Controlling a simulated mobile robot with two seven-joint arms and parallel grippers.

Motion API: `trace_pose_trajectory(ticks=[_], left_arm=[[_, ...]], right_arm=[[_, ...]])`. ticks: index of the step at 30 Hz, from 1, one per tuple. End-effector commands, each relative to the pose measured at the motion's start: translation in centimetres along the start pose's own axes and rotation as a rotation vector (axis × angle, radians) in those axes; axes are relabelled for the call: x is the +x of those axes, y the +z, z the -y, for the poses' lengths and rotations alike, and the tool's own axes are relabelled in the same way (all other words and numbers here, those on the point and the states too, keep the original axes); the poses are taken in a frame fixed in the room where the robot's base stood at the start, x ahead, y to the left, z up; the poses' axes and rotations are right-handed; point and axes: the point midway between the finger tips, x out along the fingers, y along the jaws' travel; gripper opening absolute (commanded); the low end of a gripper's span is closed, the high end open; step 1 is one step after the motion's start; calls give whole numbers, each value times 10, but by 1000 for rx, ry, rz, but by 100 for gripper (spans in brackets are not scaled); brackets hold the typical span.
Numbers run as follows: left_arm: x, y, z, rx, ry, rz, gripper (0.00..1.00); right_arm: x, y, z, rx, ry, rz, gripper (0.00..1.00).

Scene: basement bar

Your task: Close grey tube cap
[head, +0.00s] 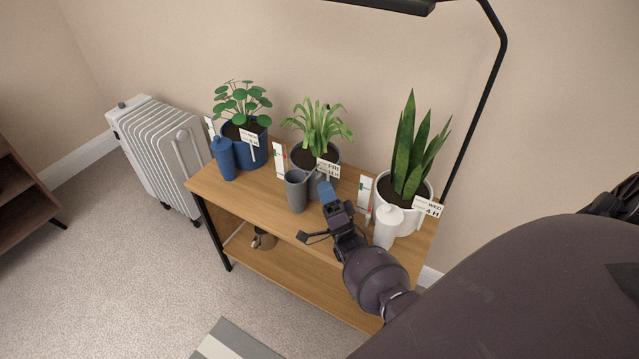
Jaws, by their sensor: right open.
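The grey tube (296,193) stands upright near the middle of the wooden stand's top, in front of the middle plant. Its top looks open. A grey piece at the right of its rim, seemingly its cap (314,175), sticks out towards my right gripper; its exact angle is hard to tell. My right gripper (327,192), dark with a blue tip, is open just right of the tube, close to the cap. Whether it touches the cap is unclear. My left gripper is not in view.
A blue tube (224,158) and a white tube (388,227) stand left and right on the stand (262,209). Three potted plants (324,127) with tags line the back, with upright white gauges between. A lamp (487,103) arches behind; a radiator (160,150) stands left.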

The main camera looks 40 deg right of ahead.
Motion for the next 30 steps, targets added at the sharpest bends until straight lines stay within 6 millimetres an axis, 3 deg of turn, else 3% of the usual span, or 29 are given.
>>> trace_pose_trajectory(ticks=[3, 8, 17, 27, 30], left_arm=[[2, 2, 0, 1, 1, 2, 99], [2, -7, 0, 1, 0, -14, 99], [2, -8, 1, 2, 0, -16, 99], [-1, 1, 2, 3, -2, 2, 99], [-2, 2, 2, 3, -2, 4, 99]], right_arm=[[8, 4, -9, 0, 2, 2, 48], [20, 3, -7, 1, -2, -1, 48], [21, 3, -7, 1, 1, 1, 48], [21, 3, -7, 1, 0, 1, 0], [21, 3, -7, 0, 1, 2, 0]])
